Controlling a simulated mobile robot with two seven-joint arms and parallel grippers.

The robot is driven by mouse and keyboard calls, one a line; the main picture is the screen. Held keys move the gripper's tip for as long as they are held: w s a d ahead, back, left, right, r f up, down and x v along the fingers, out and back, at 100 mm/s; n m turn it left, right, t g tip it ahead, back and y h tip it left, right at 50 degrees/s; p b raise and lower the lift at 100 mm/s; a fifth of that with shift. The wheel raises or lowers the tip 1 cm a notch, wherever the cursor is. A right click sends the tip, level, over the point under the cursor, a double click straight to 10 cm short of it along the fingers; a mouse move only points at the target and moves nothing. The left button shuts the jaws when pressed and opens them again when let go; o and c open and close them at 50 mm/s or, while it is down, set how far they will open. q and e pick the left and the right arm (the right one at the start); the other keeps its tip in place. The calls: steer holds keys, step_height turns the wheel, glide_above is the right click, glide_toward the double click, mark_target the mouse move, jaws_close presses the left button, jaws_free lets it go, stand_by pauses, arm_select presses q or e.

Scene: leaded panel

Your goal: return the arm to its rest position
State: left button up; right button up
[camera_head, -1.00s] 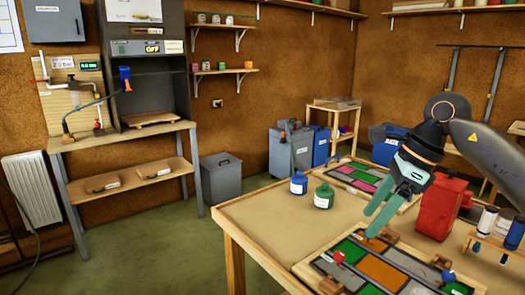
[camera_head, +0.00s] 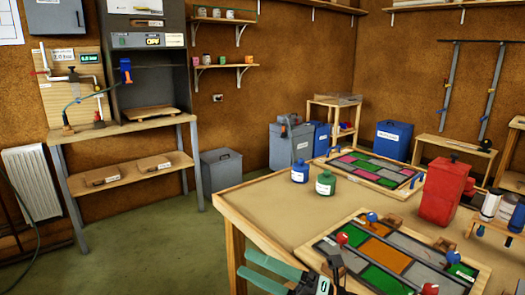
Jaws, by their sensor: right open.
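My right gripper (camera_head: 244,262) is low at the bottom edge of the head view. Its two green fingers point left, apart and empty, beside the front left corner of the workbench (camera_head: 262,213). Most of my right arm is out of the picture below. My left gripper is not in view. The nearer leaded panel (camera_head: 376,243), with orange, green and grey panes, lies on the bench to the right of the gripper.
A second panel (camera_head: 357,163) lies farther back. A blue bottle (camera_head: 300,172), a green bottle (camera_head: 325,185) and a red canister (camera_head: 444,192) stand on the bench. White spools (camera_head: 490,205) stand at the right. The floor (camera_head: 150,245) left of the bench is clear.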

steer(key=d+f+m+t+h+b, duration=0.1)
steer(key=d+f+m+t+h, duration=0.25)
steer(key=f+m, duration=0.4)
steer(key=s+d+f+m+t+h+b, duration=0.1)
steer(key=d+f+m+t+h, duration=0.2)
steer(key=f+m+h, duration=0.35)
steer(key=d+f+m+t+h+b, duration=0.1)
steer(key=d+f+m+t+h, duration=0.25)
steer(key=f+m, duration=0.5)
steer(key=s+d+f+m+g+h+b, duration=0.1)
steer(key=s+d+f+m+g+h, duration=0.1)
steer(key=s+f+m+g, duration=0.45)
steer(key=s+d+f+m+g+h+b, duration=0.1)
steer(key=s+d+f+m+h, duration=0.15)
steer(key=s+f, duration=0.75)
arm_select(q)
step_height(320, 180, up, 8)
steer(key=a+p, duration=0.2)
steer(key=p, duration=1.3)
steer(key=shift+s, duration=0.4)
arm_select(e)
steer(key=s+d+r+m, duration=0.1)
steer(key=d+r, duration=0.2)
steer(key=r, duration=0.7)
steer(key=shift+s+d+r+m, duration=0.15)
steer(key=shift+s+r+m, duration=0.1)
steer(key=shift+m, duration=0.1)
